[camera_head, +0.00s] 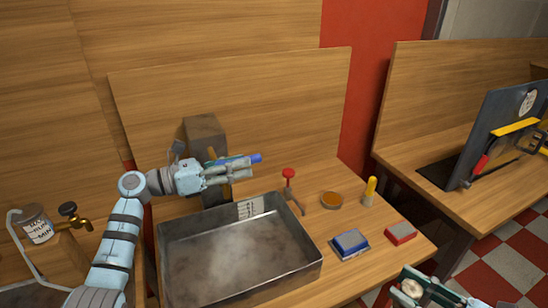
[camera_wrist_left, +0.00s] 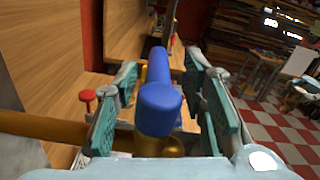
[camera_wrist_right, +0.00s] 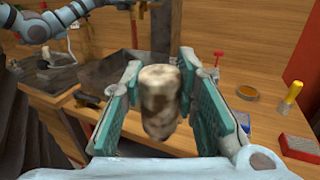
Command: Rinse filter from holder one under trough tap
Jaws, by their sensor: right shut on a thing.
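A dirty, mottled brown-and-white filter (camera_wrist_right: 160,100) is held between the fingers of my right gripper (camera_wrist_right: 162,115); its pale round end (camera_head: 411,289) shows at the bottom right of the head view. The right gripper is shut on it, clear of the trough to the right. The grey metal trough (camera_head: 312,272) looks empty. A brass tap (camera_wrist_left: 40,125) with a blue lever (camera_wrist_left: 160,105) is at its back; the blue tip (camera_head: 256,158) shows past my left gripper (camera_head: 243,168). The left fingers stand open on both sides of the lever, with gaps visible. Most of the tap is hidden in the head view.
On the bench right of the trough are a red-topped tool (camera_head: 289,180), an amber dish (camera_head: 331,200), a yellow-handled tool (camera_head: 370,190), a blue block (camera_head: 350,243) and a red block (camera_head: 400,233).

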